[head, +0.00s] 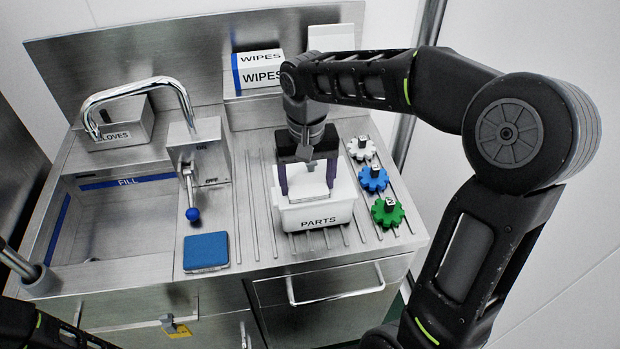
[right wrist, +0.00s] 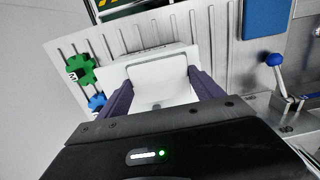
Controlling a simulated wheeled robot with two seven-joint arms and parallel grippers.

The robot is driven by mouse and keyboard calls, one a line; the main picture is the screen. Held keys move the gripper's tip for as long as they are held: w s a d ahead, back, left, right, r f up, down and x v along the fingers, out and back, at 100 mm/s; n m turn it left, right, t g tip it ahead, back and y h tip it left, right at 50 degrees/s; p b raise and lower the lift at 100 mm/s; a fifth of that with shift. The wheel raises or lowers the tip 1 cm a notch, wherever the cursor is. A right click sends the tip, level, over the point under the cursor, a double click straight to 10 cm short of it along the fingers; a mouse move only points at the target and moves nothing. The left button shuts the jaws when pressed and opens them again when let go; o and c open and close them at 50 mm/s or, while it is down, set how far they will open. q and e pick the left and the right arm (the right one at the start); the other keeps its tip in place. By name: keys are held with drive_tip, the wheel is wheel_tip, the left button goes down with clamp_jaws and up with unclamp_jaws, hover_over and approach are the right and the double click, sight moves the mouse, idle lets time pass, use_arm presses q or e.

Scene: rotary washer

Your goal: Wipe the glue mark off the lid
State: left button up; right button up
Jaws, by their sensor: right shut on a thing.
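The white bin labelled PARTS (head: 318,217) stands on the ribbed steel counter. My right gripper (head: 308,188), with purple fingers pointing down, is over its top and is shut on the white lid (head: 311,180). In the right wrist view the gripper (right wrist: 160,98) has its fingers on both sides of the white lid (right wrist: 150,72). I cannot make out a glue mark for certain. A box labelled WIPES (head: 260,74) stands at the back of the counter. My left gripper is out of view; only part of its arm shows at the lower left.
White, blue (head: 373,178) and green gears (head: 387,211) sit right of the bin. A blue sponge-like pad (head: 206,252) lies left of it. The sink (head: 120,225), tap (head: 140,85) and blue-knobbed lever (head: 192,213) are further left, with a GLOVES box (head: 118,130) behind.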

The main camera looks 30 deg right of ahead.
sight(323, 182)
drive_tip(key=shift+w+a+f, duration=0.1)
drive_tip(key=shift+w+a, duration=0.05)
drive_tip(key=shift+a, duration=0.35)
drive_tip(key=shift+w+a+f, duration=0.1)
drive_tip(key=shift+w+a, duration=0.05)
drive_tip(key=shift+a, duration=0.3)
drive_tip(key=shift+s, duration=0.1)
drive_tip(key=shift+s+d+r, duration=0.1)
drive_tip(key=shift+s+d, duration=0.1)
drive_tip(key=shift+d, duration=0.45)
drive_tip(key=shift+s+d, duration=0.15)
drive_tip(key=shift+d, duration=0.45)
drive_tip(key=shift+d, duration=0.15)
drive_tip(key=shift+s+d+r, duration=0.1)
drive_tip(key=shift+s+d, duration=0.1)
drive_tip(key=shift+d, duration=0.35)
drive_tip(key=shift+s+d+r, duration=0.1)
drive_tip(key=shift+s+d, duration=0.1)
drive_tip(key=shift+d, duration=0.35)
drive_tip(key=shift+f, duration=0.1)
drive_tip(key=shift+s+d+f, duration=0.1)
drive_tip(key=shift+s+d, duration=0.1)
drive_tip(key=shift+d, duration=0.4)
drive_tip(key=shift+s+d+f, duration=0.1)
drive_tip(key=shift+s+d, duration=0.1)
drive_tip(key=shift+d, duration=0.35)
